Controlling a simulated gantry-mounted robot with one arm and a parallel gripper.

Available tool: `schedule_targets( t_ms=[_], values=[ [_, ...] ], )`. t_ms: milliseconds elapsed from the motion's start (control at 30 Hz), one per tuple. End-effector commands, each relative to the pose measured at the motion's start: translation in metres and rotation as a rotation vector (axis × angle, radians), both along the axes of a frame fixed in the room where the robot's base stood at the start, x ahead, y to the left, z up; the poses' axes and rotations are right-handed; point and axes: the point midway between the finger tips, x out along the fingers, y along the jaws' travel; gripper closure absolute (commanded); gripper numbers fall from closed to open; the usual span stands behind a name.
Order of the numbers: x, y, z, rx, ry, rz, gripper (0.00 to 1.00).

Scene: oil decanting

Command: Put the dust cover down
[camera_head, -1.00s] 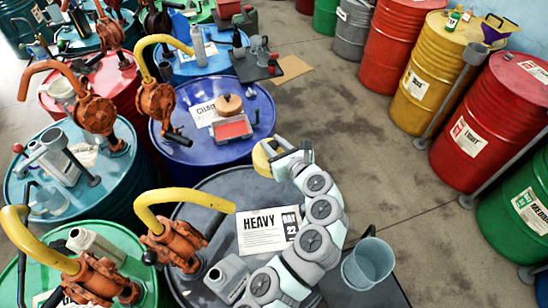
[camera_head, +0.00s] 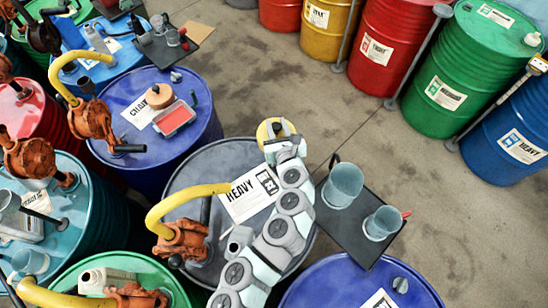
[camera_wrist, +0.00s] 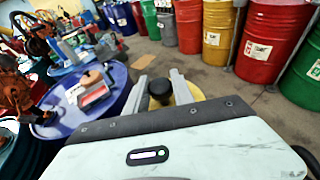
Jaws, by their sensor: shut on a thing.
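The dust cover looks like a yellow disc (camera_head: 265,133) with a black knob. It is over the far edge of the grey drum (camera_head: 212,155) labelled HEAVY in the head view. My gripper (camera_head: 280,130) is shut on its knob. In the wrist view the black knob (camera_wrist: 160,88) sits between my two fingers, with the yellow disc (camera_wrist: 188,92) beyond it. The disc looks nearly level. I cannot tell whether its underside is clear of the drum, and most of its far side in the wrist view is hidden by my fingers.
A yellow-handled orange pump (camera_head: 180,240) stands on the HEAVY drum's left side. A dark shelf (camera_head: 350,225) with two jugs (camera_head: 343,185) (camera_head: 382,222) juts out right. Floor (camera_head: 300,95) beyond is clear.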

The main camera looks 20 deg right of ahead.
Motion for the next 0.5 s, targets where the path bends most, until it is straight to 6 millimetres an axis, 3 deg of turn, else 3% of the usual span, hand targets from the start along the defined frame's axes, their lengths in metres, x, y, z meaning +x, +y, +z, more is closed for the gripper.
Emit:
schedule_targets(
  t_ms=[33, 100, 300, 500],
  values=[
    [0.000, 0.000, -0.025, -0.001, 0.001, 0.002, 1.00],
    [0.000, 0.000, -0.040, -0.002, 0.000, 0.002, 1.00],
    [0.000, 0.001, -0.084, -0.002, 0.001, 0.004, 1.00],
    [0.001, 0.001, -0.115, -0.001, 0.000, 0.004, 1.00]
  ],
)
